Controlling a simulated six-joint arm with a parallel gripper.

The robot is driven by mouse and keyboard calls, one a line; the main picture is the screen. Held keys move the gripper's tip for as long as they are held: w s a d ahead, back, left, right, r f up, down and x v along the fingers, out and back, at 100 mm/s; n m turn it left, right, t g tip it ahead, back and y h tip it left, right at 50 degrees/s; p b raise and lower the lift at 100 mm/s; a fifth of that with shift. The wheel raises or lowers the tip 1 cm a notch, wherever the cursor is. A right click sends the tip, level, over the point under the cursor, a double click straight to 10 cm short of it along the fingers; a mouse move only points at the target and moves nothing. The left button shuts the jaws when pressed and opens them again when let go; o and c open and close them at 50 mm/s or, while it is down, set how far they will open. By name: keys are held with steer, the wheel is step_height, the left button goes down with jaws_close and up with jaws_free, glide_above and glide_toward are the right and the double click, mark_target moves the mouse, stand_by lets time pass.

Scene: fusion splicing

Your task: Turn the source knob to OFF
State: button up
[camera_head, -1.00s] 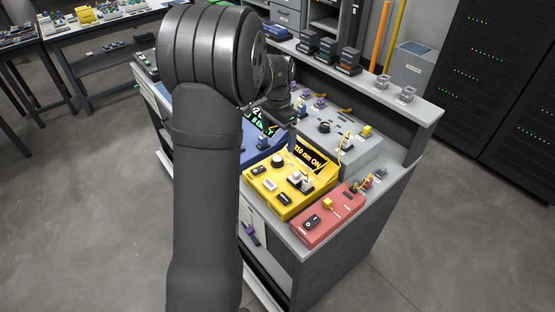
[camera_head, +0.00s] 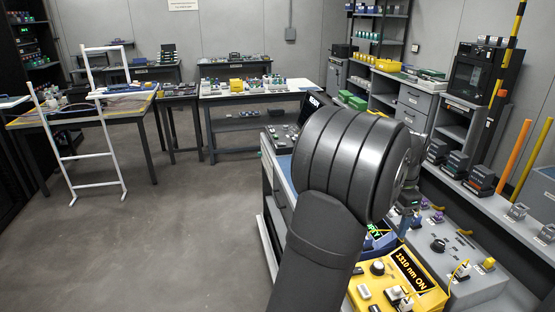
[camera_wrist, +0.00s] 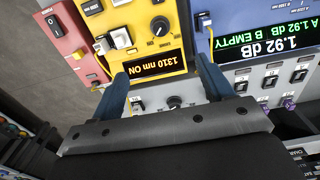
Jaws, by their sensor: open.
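The yellow source box (camera_head: 358,291) stands on the bench at the lower right of the head view, partly cut off by the frame. Its display (camera_wrist: 159,65) reads "1310 nm ON". Its black round knob (camera_wrist: 160,26) is beside the display in the wrist view, and the knob also shows in the head view (camera_head: 378,268). My gripper (camera_wrist: 161,72) is open, with its two blue fingers spread on either side of the display edge. The fingers are apart from the knob and nothing is between them but the box and display behind.
A red box (camera_wrist: 66,38) lies left of the yellow one in the wrist view, and a blue meter (camera_wrist: 255,25) reading 1.92 dB lies right. A grey box with another black knob (camera_head: 438,245) stands behind. Yellow cables and small connectors stand close by.

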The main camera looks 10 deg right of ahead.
mark_target(379, 265)
steer(key=c, duration=0.3)
step_height(379, 265, down, 18)
steer(key=shift+r, duration=0.25)
steer(key=shift+c, duration=0.2)
steer(key=c, duration=1)
